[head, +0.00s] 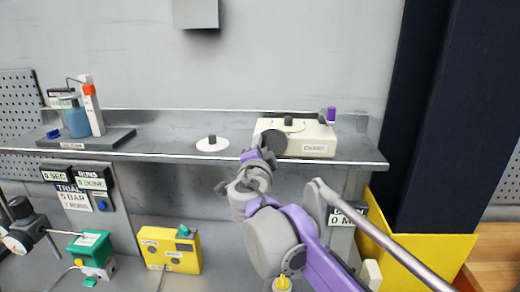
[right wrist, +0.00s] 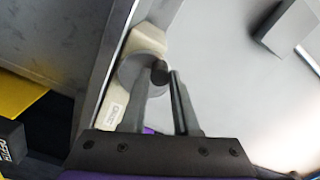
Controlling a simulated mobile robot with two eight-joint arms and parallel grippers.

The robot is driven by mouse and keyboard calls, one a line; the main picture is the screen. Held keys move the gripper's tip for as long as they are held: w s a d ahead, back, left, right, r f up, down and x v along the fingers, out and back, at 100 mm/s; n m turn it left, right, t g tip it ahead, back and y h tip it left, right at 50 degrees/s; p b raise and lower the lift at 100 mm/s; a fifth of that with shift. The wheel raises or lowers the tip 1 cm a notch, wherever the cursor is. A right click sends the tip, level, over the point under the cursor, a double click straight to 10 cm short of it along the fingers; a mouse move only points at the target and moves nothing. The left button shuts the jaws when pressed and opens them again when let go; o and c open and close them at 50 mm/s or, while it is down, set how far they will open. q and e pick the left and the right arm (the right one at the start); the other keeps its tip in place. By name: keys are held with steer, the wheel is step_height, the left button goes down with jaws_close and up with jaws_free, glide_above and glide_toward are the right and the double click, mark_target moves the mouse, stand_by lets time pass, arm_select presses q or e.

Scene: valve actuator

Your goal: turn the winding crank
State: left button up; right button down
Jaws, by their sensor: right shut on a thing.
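A cream box (head: 309,137) with a printed label stands on the right part of the grey shelf. A dark grey round disc (head: 273,143) shows at its left front, partly behind my right wrist. In the right wrist view the box (right wrist: 116,102) carries this grey disc (right wrist: 136,70) with a short dark crank knob (right wrist: 159,71). My right gripper (right wrist: 163,80) is shut on the knob, with one finger on each side. In the head view its fingers are hidden by the wrist. My left gripper is not in view.
The shelf (head: 170,146) also bears a white disc with a dark knob (head: 211,143) and a bottle stand (head: 85,138) at left. A purple knob (head: 331,114) rises behind the box. Green and yellow boxes (head: 171,249) stand below. A dark column (head: 440,110) is at right.

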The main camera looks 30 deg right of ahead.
steer(key=shift+d+r+m, duration=0.1)
steer(key=shift+r+m, duration=0.1)
steer(key=shift+m, duration=0.5)
steer(key=c, duration=0.7)
jaws_free()
steer(key=shift+o, duration=0.2)
steer(key=shift+s, duration=0.1)
steer(key=v, duration=1)
steer(key=shift+s, duration=0.3)
